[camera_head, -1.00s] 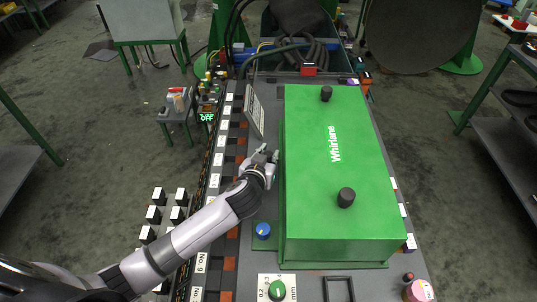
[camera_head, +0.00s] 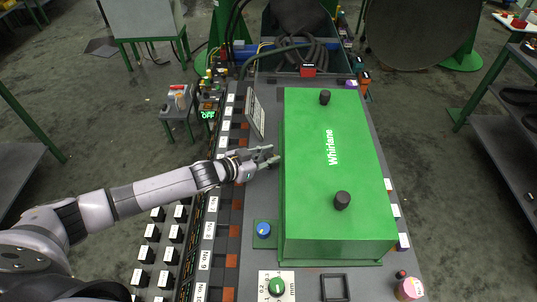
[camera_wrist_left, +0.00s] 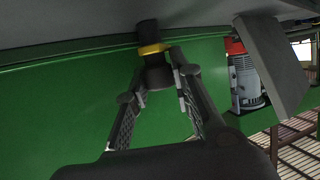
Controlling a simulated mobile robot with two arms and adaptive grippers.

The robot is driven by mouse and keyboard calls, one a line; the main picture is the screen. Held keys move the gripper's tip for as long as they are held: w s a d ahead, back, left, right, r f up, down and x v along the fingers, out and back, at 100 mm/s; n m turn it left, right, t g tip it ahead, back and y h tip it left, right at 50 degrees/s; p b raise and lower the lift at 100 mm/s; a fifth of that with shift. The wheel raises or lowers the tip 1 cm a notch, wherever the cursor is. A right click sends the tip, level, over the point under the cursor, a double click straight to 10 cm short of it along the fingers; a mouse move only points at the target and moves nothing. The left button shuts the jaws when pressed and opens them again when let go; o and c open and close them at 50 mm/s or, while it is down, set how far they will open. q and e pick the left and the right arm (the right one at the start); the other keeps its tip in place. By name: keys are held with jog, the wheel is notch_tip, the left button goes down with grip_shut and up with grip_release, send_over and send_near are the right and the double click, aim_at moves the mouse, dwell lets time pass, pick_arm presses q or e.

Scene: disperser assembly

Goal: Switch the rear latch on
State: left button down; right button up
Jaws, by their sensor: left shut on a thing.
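The green Whirlane box (camera_head: 315,190) stands on the grey machine bed, with two black knobs on its top. In the left wrist view, a black latch with a yellow band (camera_wrist_left: 152,50) stands against a green wall (camera_wrist_left: 85,95). My left gripper (camera_head: 272,157) is at the left side of the box in the head view. In the wrist view its two fingers (camera_wrist_left: 160,80) reach up on either side of the latch, and it is shut on the latch. The latch is hidden in the head view. My right gripper is not in view.
A tilted grey panel (camera_head: 255,112) stands just beyond my left gripper. A blue knob (camera_head: 264,230) and a green dial (camera_head: 277,287) are nearer the front. A red-and-grey cylindrical part (camera_wrist_left: 243,75) is right of the latch in the wrist view.

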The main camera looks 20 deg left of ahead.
pick_arm(q)
jog(key=m+g+h, duration=0.2)
jog(key=m+h, duration=0.1)
jog(key=shift+w+a+r+m+g, duration=0.1)
jog(key=shift+w+m+g, duration=0.1)
jog(key=shift+m+g, duration=0.1)
jog(key=shift+m+g+h+b, duration=0.65)
jog(key=shift+m+g, duration=0.35)
jog(key=shift+g, duration=0.2)
jog(key=shift+f+m+g+h+b, duration=0.25)
jog(key=shift+m+g+b, duration=0.1)
jog(key=shift+m+g, duration=0.05)
jog(key=m+g+h+b, duration=0.1)
jog(key=m+g+b, duration=0.2)
jog(key=b, duration=0.2)
jog(key=shift+m+g, duration=0.3)
jog(key=shift+g, duration=0.1)
jog(key=shift+r+m+g+b, duration=0.15)
jog(key=shift+m+g+b, duration=0.45)
jog(key=shift+g+b, duration=0.25)
jog(key=shift+s, duration=0.1)
jog(key=c, duration=1.7)
grip_release()
jog(key=shift+o, duration=0.2)
